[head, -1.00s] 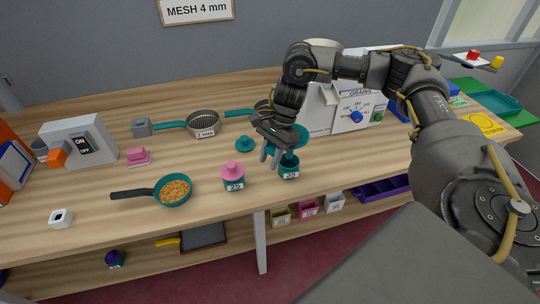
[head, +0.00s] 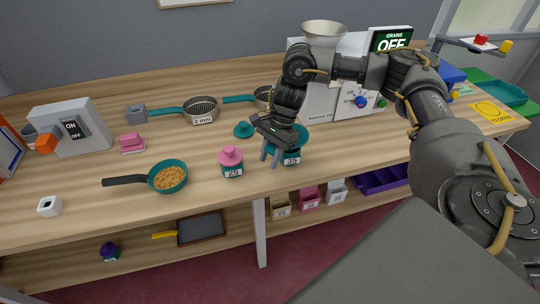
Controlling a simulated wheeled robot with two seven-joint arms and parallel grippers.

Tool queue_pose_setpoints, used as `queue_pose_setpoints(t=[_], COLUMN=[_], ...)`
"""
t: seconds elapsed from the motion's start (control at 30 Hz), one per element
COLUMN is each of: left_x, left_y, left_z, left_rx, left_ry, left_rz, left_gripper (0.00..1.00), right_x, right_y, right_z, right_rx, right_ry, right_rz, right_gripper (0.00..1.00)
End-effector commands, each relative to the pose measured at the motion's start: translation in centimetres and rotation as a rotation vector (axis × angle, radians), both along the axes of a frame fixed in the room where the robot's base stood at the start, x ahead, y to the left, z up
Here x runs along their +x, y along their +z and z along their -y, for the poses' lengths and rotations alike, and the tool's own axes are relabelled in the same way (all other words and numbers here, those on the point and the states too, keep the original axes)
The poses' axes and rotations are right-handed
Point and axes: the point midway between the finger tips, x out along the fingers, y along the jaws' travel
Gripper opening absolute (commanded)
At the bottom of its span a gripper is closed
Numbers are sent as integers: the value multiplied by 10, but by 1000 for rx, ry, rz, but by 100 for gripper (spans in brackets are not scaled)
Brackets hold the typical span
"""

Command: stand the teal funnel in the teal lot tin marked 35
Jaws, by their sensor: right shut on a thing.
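The teal funnel (head: 296,136) is at the right end of my right gripper (head: 270,157), which is shut on it near its left side. The teal lot tin marked 35 (head: 291,160) stands on the bench directly below the funnel. The funnel's wide cone sits low over the tin mouth, and its spout is hidden, apparently inside the tin. I cannot tell whether the cone rests on the rim. Part of the funnel is hidden behind my gripper. My left gripper is not in view.
A tin marked 25 (head: 232,165) with a pink lid stands close left of the gripper. A teal lid (head: 243,130) lies behind it. A pan of grain (head: 169,177) is further left. The grain machine (head: 345,100) stands behind right.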

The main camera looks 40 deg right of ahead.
Motion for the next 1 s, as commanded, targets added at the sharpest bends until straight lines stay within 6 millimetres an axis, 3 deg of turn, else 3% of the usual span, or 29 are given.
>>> queue_pose_setpoints(t=[0.1, 0.13, 0.3, 0.67, 0.77, 1.0], left_x=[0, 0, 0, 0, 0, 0], left_y=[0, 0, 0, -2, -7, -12], left_z=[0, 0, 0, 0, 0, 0], left_rx=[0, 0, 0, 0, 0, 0], left_ry=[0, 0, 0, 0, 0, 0], left_rz=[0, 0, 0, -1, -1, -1], left_gripper=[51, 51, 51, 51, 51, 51], right_x=[0, 0, 0, 1, 3, 6], right_y=[0, 0, 0, 5, 15, 63], right_z=[0, 0, 0, 2, 7, 25], right_rx=[0, 0, 0, 0, 0, -1], right_ry=[0, 0, 0, 0, -1, -1], right_rz=[0, 0, 0, 2, 4, 6], right_gripper=[6, 31, 53, 54, 54, 54])
